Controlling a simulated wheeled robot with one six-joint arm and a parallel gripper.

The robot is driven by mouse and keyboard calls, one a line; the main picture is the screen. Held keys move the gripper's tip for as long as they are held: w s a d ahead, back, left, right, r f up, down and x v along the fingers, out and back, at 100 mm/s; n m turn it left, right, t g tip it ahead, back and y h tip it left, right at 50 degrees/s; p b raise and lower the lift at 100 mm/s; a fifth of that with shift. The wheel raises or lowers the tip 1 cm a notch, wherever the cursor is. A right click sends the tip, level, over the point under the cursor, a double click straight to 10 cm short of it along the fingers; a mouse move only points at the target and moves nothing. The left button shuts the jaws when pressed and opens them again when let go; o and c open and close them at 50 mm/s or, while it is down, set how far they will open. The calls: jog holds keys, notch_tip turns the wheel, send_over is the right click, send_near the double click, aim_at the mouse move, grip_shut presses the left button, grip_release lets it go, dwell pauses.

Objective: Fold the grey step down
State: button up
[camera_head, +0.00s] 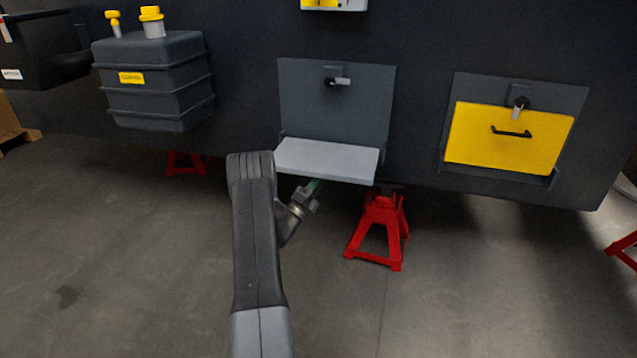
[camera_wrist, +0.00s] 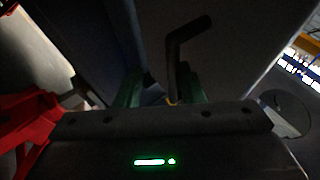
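The grey step (camera_head: 328,159) is a light grey plate sticking out from the foot of a dark grey panel (camera_head: 300,95) in the head view. It looks roughly level, hinged along its back edge. A small latch with a light grey lever (camera_head: 340,81) sits on the panel above it. My gripper (camera_head: 315,187) is just under the step's front edge, partly hidden by it. In the wrist view its green fingers (camera_wrist: 160,92) are spread apart. A dark bent bar (camera_wrist: 183,45) rises beyond the right finger; I cannot tell whether it touches.
A red stand (camera_head: 380,230) is close right of my gripper, under the chassis; it also shows in the wrist view (camera_wrist: 28,110). A yellow hatch (camera_head: 510,138) is at right, a dark tank (camera_head: 155,85) at left. Floor in front is clear.

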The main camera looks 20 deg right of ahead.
jog(key=shift+a+f, duration=0.1)
jog(key=p+v, duration=0.3)
jog(key=v, duration=1)
jog(key=shift+s+a+f, duration=0.15)
jog(key=shift+a+f, duration=0.05)
jog(key=shift+a, duration=0.05)
jog(key=b+x, duration=0.3)
jog(key=x, duration=1.1)
jog(key=shift+s+a, duration=0.1)
jog(key=shift+a, duration=0.05)
